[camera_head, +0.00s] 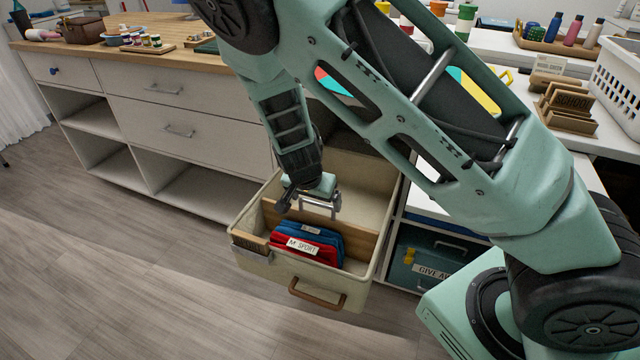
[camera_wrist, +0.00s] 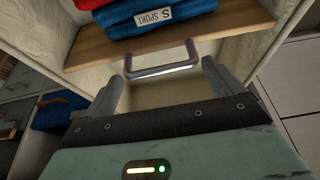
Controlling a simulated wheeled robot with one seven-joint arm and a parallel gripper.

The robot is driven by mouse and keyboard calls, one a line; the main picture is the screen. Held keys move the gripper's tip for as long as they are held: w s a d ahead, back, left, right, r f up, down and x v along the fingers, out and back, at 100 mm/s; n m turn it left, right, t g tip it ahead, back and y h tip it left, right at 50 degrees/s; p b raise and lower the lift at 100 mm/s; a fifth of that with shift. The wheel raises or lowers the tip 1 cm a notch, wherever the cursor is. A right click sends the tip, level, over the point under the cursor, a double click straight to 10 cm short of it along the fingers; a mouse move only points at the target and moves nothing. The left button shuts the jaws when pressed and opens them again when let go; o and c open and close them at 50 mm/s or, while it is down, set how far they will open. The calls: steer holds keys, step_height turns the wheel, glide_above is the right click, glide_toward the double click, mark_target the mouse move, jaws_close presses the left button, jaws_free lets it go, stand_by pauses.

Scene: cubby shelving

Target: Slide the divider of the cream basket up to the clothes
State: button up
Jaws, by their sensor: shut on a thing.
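The cream basket (camera_head: 361,283) is an open drawer-like box with a brown front handle (camera_head: 317,296). Inside, a wooden divider (camera_head: 348,241) stands crosswise behind the folded clothes (camera_head: 292,247), which are red and blue with sport labels. My gripper (camera_head: 320,203) reaches down into the basket behind the divider, shut on its grey bar handle. In the wrist view, the handle (camera_wrist: 163,70) lies between my fingers (camera_wrist: 166,86), and the clothes (camera_wrist: 150,17) show just beyond the divider (camera_wrist: 105,48). Whether divider and clothes touch cannot be told.
A teal box (camera_head: 430,262) sits in the shelf right of the basket. White cubbies and drawers (camera_head: 170,105) line the left. A white crate (camera_head: 615,85) and wooden letter holders (camera_head: 566,108) stand on the right counter. The floor in front is clear.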

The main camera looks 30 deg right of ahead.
steer(key=shift+s+a, duration=0.1)
steer(key=o, duration=1.1)
steer(key=shift+c, duration=0.2)
steer(key=p+v, duration=0.5)
steer(key=v, duration=1.2)
steer(key=shift+r, duration=0.15)
steer(key=shift+a, duration=0.15)
